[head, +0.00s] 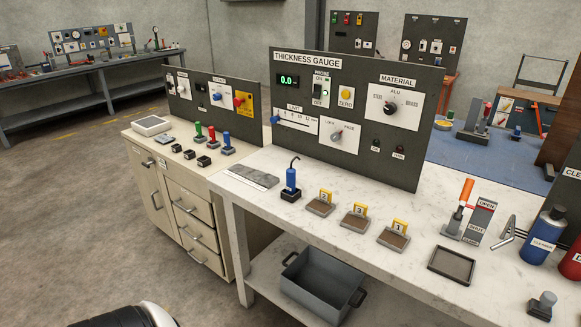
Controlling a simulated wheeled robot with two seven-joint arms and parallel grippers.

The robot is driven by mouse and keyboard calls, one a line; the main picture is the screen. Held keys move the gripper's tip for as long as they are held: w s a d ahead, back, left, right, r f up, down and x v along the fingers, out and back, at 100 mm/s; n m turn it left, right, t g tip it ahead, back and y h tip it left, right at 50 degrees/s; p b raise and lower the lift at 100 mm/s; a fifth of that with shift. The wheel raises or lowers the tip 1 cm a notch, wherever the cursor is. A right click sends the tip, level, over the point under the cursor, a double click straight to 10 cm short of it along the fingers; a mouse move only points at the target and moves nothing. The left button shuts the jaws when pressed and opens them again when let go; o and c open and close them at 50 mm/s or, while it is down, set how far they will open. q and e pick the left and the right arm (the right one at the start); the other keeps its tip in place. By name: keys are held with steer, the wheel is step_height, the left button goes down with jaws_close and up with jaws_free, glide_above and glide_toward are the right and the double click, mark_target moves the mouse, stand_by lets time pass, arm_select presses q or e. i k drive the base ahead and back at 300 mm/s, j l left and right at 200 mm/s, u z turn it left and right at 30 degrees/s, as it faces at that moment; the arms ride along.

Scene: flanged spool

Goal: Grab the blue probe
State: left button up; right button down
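The blue probe (291,179) stands upright in a small dark holder (290,194) on the white marble-look worktop, in front of the left part of the thickness gauge panel. A short black curved cable end rises from its top. Neither of my grippers is in view. The thickness gauge panel (350,165) stands upright behind the probe; its green display (288,80) reads 0.0.
A grey flat plate (250,177) lies left of the probe. Three numbered blocks (320,206) sit to its right. Farther right are an empty dark tray (452,265), an orange-handled lever (463,200) and a blue bottle (543,235). A grey bin (322,285) sits below.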

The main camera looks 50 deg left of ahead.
mark_target(290, 172)
steer(key=u, duration=1.5)
